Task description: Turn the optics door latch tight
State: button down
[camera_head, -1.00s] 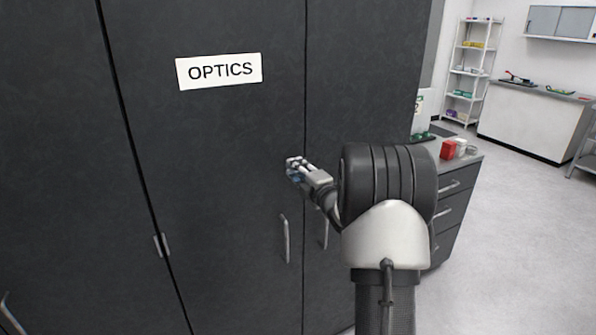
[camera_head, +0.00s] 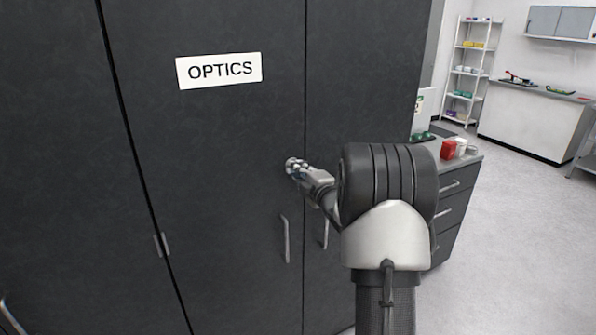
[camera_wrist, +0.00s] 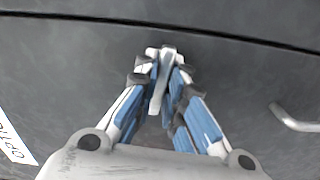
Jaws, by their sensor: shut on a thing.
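The dark optics door (camera_head: 215,150) fills the middle of the head view and carries a white OPTICS sign (camera_head: 219,70). My gripper (camera_head: 295,168) is at the door's right side, near the seam with the neighbouring panel. In the wrist view my gripper (camera_wrist: 160,80) is shut on a small pale metal latch (camera_wrist: 163,62), whose handle lies between the blue-padded fingers. The fingers hide much of the latch. In the head view the gripper covers the latch almost wholly, so its exact angle is hard to tell there.
A vertical door handle (camera_head: 286,239) is below my gripper; it also shows in the wrist view (camera_wrist: 296,119). A second handle (camera_head: 325,233) is on the right panel (camera_head: 352,90). A drawer cabinet (camera_head: 457,200) with a red box (camera_head: 448,150) stands right. Floor (camera_head: 530,240) is clear.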

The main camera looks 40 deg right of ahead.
jog(key=m, duration=0.7)
jog(key=shift+m, duration=0.4)
jog(key=m+p, duration=0.1)
jog(key=m, duration=0.3)
jog(key=shift+p, duration=0.35)
jog(key=shift+m+p, duration=0.6)
jog(key=shift+m, duration=1.5)
jog(key=c, duration=1.7)
grip_release()
jog(key=shift+o, duration=0.2)
